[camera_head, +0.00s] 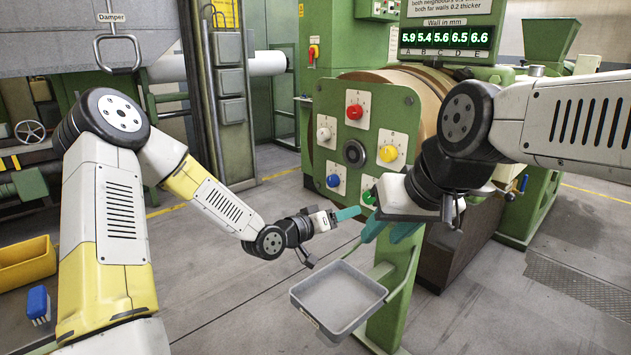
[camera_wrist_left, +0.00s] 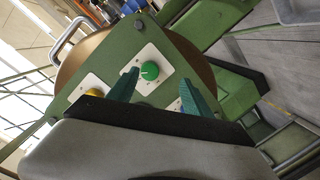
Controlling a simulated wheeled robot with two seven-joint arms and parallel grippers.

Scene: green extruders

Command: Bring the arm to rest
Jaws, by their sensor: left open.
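My left gripper (camera_head: 350,214) reaches in from the left, in front of the lower part of the green control panel (camera_head: 376,112). Its teal fingers are apart and hold nothing. In the left wrist view the fingers (camera_wrist_left: 158,82) stand either side of the green knob (camera_wrist_left: 150,71) as seen; whether they touch it I cannot tell. The green knob (camera_head: 369,196) shows partly in the head view. My right gripper (camera_head: 390,234) hangs from the right arm, close to the left one. Its teal fingers point down and look apart, with nothing between them.
The panel carries red (camera_head: 354,111), white (camera_head: 323,134), yellow (camera_head: 388,153) and blue (camera_head: 333,180) knobs. A grey tray (camera_head: 337,300) is below the grippers. A display (camera_head: 445,38) reads 5.9, 5.4, 5.6, 6.5, 6.6.

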